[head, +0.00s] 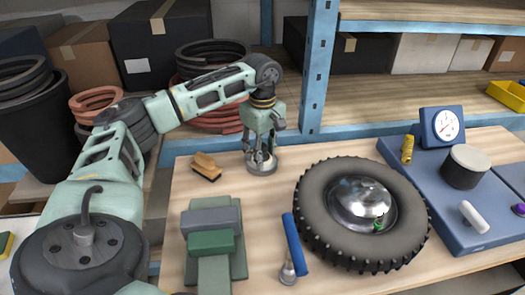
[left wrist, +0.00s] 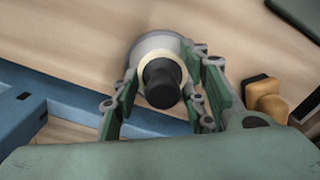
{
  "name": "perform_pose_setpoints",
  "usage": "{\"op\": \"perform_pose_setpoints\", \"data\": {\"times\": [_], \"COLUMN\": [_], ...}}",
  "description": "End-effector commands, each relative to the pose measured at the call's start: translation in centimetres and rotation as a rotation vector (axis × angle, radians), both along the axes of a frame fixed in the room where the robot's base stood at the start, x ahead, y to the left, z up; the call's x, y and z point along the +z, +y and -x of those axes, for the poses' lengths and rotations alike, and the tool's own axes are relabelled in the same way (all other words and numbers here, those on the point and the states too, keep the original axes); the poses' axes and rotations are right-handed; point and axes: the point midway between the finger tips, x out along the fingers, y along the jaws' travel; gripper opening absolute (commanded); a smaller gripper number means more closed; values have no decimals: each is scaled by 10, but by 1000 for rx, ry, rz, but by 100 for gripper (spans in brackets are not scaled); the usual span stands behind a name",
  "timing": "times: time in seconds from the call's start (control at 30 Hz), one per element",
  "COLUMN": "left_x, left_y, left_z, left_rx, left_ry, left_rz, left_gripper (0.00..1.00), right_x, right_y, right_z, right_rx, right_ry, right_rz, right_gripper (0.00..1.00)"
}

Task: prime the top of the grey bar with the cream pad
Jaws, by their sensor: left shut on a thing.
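The grey bar (head: 211,220) lies across a pale green stand, with a darker green block (head: 211,242) against its near side. My left gripper (head: 260,148) points down over a round grey metal dish (head: 262,166) at the back of the bench. In the left wrist view its fingers (left wrist: 160,80) are closed around a piece with a black round knob (left wrist: 163,82) and a cream ring, which I take as the cream pad (left wrist: 146,62). The pad sits at the dish (left wrist: 150,42); whether it touches is hidden. My right gripper is out of view.
A blue-handled tool (head: 294,240) and a large tyre (head: 310,205) stand to the right, then a blue tray (head: 440,225) with a gauge (head: 441,127). A blue shelf post (head: 318,70) rises close behind the gripper.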

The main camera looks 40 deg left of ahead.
Motion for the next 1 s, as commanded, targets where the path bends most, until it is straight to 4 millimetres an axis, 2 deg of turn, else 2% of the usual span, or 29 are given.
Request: {"op": "perform_pose_setpoints", "data": {"times": [0.43, 1.0], "left_x": [1, 48], "left_y": [-1, 0], "left_z": [1, 0], "left_rx": [-1, -1], "left_ry": [5, 1], "left_rz": [1, 0], "left_gripper": [19, 19], "right_x": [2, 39], "right_y": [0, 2], "right_z": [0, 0], "right_rx": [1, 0], "right_ry": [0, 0], "right_rz": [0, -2], "right_gripper": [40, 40]}}
